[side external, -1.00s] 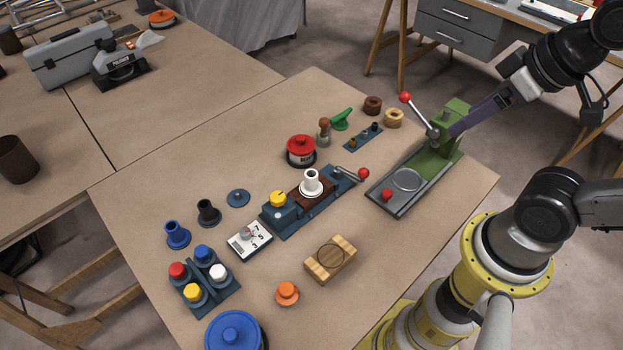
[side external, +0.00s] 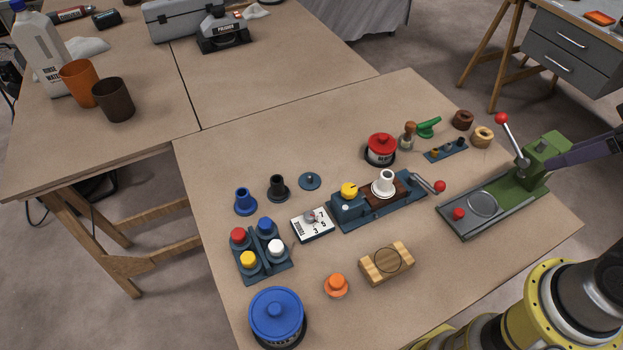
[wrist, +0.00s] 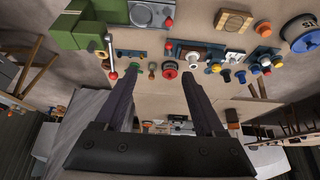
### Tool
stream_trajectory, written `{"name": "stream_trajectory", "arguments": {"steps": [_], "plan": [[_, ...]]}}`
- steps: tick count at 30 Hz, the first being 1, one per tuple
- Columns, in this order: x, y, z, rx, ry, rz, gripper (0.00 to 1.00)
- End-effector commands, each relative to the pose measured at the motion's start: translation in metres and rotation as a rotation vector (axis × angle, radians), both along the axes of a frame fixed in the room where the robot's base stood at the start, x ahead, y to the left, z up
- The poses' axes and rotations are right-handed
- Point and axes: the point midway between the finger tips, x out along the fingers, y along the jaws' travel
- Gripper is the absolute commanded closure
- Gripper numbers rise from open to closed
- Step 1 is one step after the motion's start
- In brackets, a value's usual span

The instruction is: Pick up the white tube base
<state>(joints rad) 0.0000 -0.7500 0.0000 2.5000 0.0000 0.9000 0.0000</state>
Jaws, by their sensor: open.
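The white tube base (side external: 384,182) stands upright on the brown block of a blue fixture (side external: 378,206), near the middle of the table. It has a wide round foot and a narrower open tube. In the wrist view my gripper (wrist: 178,92) is open and empty, its two long dark fingers spread apart. The row of parts lies beyond the fingertips, and the white tube base (wrist: 194,56) shows small and faint there. In the side view only part of my arm shows at the right edge; the fingertips are out of frame or too unclear to place.
Around the fixture stand a red-lidded tin (side external: 381,148), a dial card (side external: 313,224), a wooden block (side external: 386,264), a lever with red knob (side external: 440,186) and a green press (side external: 545,160). Blue and black flanged tubes (side external: 246,201) and a rack of coloured caps (side external: 262,255) stand left.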

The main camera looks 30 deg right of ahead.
Motion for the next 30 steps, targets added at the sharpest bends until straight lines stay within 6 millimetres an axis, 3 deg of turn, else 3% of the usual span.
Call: {"name": "stream_trajectory", "arguments": {"steps": [20, 24, 30], "plan": [[0.0, 0.0, 0.0, 0.012, 0.0, -0.023, 0.28], [-0.001, 0.0, 0.001, 0.092, 0.003, -0.171, 0.28], [0.018, 0.001, 0.026, 0.306, -0.017, -0.555, 0.28]]}}
